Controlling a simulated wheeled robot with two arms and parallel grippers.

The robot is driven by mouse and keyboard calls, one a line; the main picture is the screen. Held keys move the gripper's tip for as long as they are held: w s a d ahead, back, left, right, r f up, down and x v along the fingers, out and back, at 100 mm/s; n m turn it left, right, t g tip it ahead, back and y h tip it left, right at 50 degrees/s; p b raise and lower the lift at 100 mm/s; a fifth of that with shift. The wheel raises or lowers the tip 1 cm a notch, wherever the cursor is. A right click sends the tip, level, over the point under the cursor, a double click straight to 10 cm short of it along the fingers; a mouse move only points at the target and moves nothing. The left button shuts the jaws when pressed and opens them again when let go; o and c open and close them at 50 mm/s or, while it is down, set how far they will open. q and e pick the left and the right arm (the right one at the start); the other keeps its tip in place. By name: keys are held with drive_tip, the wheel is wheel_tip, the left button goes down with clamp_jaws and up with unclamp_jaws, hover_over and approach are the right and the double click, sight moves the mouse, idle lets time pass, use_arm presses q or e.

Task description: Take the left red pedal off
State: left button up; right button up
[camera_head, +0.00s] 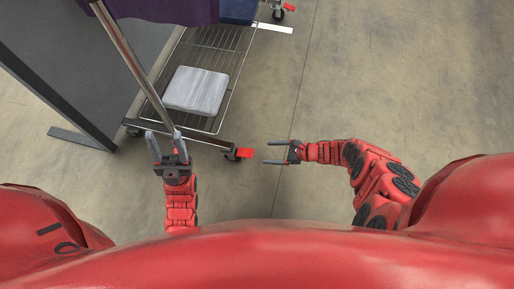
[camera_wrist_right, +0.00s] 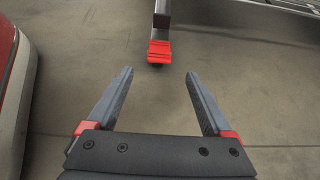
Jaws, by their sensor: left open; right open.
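A red pedal (camera_head: 245,153) sits at the near right corner caster of the wheeled rack (camera_head: 212,140). In the right wrist view the red pedal (camera_wrist_right: 159,52) is just ahead of the fingertips, in line with the gap. My right gripper (camera_head: 267,152) is open and empty, pointing left at that pedal and apart from it; it also shows in the right wrist view (camera_wrist_right: 160,74). My left gripper (camera_head: 165,138) is open at the foot of the rack's metal pole (camera_head: 137,67). I cannot tell if its fingers straddle the pole.
A grey folded slab (camera_head: 196,90) lies on the rack's wire shelf. Purple cloth (camera_head: 165,8) hangs above. A dark panel (camera_head: 85,65) stands at the left. Another red pedal (camera_head: 289,7) shows at the far caster. The concrete floor at right is clear.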

drive_tip(key=p+v, duration=0.1)
drive_tip(key=v, duration=0.5)
drive_tip(key=shift+p, duration=0.35)
